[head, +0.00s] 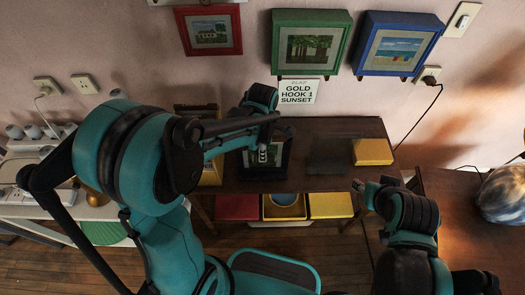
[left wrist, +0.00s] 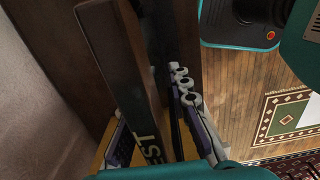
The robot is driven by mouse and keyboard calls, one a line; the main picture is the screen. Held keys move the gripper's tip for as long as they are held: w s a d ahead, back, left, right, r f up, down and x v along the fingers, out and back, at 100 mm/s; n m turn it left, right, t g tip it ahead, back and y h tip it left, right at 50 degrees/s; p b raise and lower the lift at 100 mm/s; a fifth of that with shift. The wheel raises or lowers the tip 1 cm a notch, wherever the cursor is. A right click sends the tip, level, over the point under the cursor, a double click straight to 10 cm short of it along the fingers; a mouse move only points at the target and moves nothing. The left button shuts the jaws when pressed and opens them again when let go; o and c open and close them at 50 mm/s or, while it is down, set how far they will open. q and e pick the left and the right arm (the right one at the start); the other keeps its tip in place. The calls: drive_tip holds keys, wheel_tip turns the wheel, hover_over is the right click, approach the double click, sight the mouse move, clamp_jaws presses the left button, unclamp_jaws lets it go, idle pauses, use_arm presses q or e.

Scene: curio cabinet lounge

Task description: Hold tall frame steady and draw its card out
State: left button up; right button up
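A black-edged frame (head: 283,160) stands on the dark cabinet top, partly covered by my left arm. A pale, ringed shape shows at its middle; I cannot tell if this is the card. In the left wrist view, a tall dark brown upright (left wrist: 122,60) lettered "EST" rises close up, beside a thin black edge. My left gripper (left wrist: 165,145) has one grey-purple finger on each side of these; contact and opening are unclear. My right gripper (head: 362,187) is apart from the frame, near the cabinet's right front; its finger opening is too small to judge.
A dark block (head: 330,155) and a yellow box (head: 373,151) stand to the right on the cabinet. Red (head: 237,207), blue-topped and yellow bins sit below. A cable hangs at right.

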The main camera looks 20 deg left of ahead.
use_arm(q)
drive_tip(key=shift+o, duration=0.8)
clamp_jaws()
drive_tip(key=shift+s+f, duration=0.2)
idle(0.8)
drive_tip(key=o, duration=0.8)
unclamp_jaws()
drive_tip(key=shift+w, duration=0.1)
drive_tip(key=shift+r, duration=0.1)
